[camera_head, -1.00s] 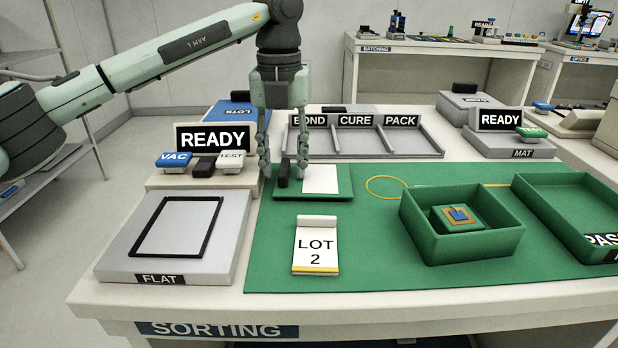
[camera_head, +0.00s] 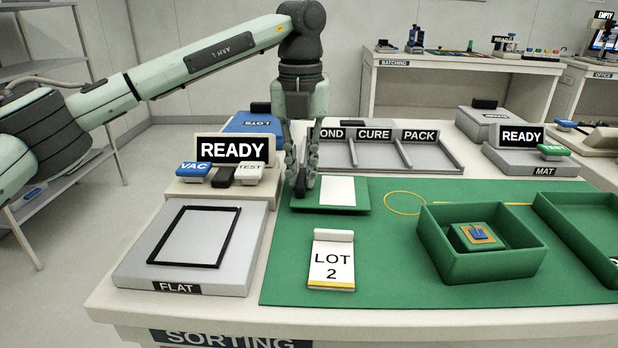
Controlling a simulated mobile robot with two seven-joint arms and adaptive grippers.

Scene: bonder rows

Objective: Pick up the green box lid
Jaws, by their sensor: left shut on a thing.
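The green box lid (camera_head: 362,194) is a flat green plate with a white label and a small black knob (camera_head: 301,186) near its left end. It is at the back left of the green mat and looks level; I cannot tell whether it touches the mat. My left gripper (camera_head: 303,180) points down over the lid's left end, its fingers shut on the black knob. The fingers hide part of the knob. An open green box (camera_head: 480,268) stands to the right with a small part in a green holder inside. My right gripper is not in view.
A LOT 2 card (camera_head: 331,262) lies just in front of the lid. A grey FLAT plate with a black frame (camera_head: 183,265) is at left. The BOND, CURE, PACK rack (camera_head: 375,153) stands behind. A yellow ring (camera_head: 404,203) and another green tray (camera_head: 585,235) are right.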

